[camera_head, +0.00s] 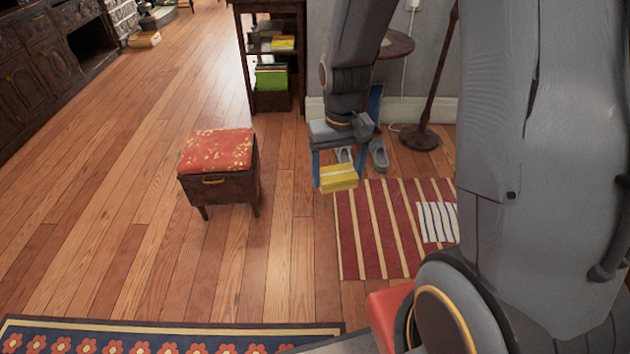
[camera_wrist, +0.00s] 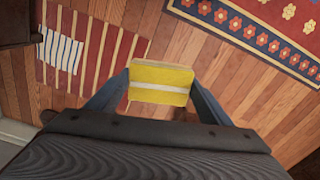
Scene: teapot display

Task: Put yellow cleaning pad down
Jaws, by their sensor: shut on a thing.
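The yellow cleaning pad (camera_head: 338,178) has a pale stripe across it. My gripper (camera_head: 336,172) is shut on it, with one blue finger showing at its left side in the head view. In the wrist view the pad (camera_wrist: 160,84) sits between both fingers of my gripper (camera_wrist: 158,92), above the wooden floor. In the head view it shows near the top left corner of the red striped rug (camera_head: 375,235). How high it hangs above the floor I cannot tell exactly.
A stool with a red patterned cushion (camera_head: 216,150) stands to the left. A blue-and-white striped cloth (camera_head: 437,222) lies on the rug. Grey shoes (camera_head: 379,154), a lamp base (camera_head: 419,138) and a dark shelf (camera_head: 273,98) are behind. A flowered rug (camera_head: 150,338) lies in front. The wooden floor between is clear.

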